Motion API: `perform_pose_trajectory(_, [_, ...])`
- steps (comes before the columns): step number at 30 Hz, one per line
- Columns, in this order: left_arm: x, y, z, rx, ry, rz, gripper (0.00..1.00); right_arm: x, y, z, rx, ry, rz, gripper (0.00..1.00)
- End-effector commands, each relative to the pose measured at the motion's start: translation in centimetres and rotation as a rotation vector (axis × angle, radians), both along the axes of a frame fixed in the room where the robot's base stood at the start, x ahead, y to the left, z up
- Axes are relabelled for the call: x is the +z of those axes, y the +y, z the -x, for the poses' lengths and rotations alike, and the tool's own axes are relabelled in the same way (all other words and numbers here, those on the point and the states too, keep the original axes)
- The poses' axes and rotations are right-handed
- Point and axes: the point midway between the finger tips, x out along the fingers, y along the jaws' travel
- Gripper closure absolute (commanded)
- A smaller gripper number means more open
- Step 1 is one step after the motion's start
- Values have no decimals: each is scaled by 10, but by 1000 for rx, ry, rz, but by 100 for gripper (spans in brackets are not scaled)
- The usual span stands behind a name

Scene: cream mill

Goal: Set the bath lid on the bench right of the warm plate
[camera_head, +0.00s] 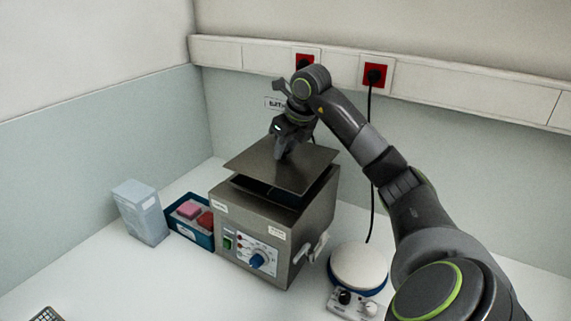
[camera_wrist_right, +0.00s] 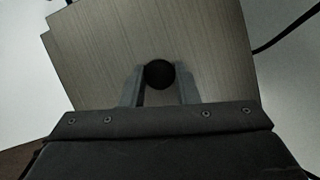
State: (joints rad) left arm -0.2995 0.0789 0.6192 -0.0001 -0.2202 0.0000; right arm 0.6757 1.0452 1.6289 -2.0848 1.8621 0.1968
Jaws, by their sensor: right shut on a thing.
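The bath lid (camera_head: 300,172) is a flat grey metal plate, held tilted a little above the open water bath (camera_head: 262,238), a metal box with a blue dial. My right gripper (camera_head: 284,150) is shut on the lid's knob. In the right wrist view the dark round knob (camera_wrist_right: 159,75) sits between my two fingers (camera_wrist_right: 160,88), with the brushed lid (camera_wrist_right: 205,50) behind it. The warm plate (camera_head: 358,268), with a white round top and knobs in front, stands on the bench right of the bath. My left gripper is not in view.
A blue tray (camera_head: 204,242) with pink and red items and a pale box (camera_head: 142,212) stand left of the bath. A black cable (camera_head: 371,170) hangs from a red wall socket (camera_head: 375,76) behind the warm plate. Bare bench (camera_head: 215,297) shows in front.

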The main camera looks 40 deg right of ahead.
Motion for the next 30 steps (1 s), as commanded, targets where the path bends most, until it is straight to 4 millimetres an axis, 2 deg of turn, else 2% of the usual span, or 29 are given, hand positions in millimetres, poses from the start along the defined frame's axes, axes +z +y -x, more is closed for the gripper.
perform_pose_trajectory(1, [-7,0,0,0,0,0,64,9,0,-1,0,-8,2,92])
perform_pose_trajectory(6, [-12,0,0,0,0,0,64,36,0,0,0,-5,0,92])
perform_pose_trajectory(15, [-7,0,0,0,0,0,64,64,0,0,0,-2,0,92])
perform_pose_trajectory(22, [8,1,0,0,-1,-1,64,78,0,0,0,-1,1,92])
perform_pose_trajectory(30, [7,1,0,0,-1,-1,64,77,0,0,0,-1,1,92])
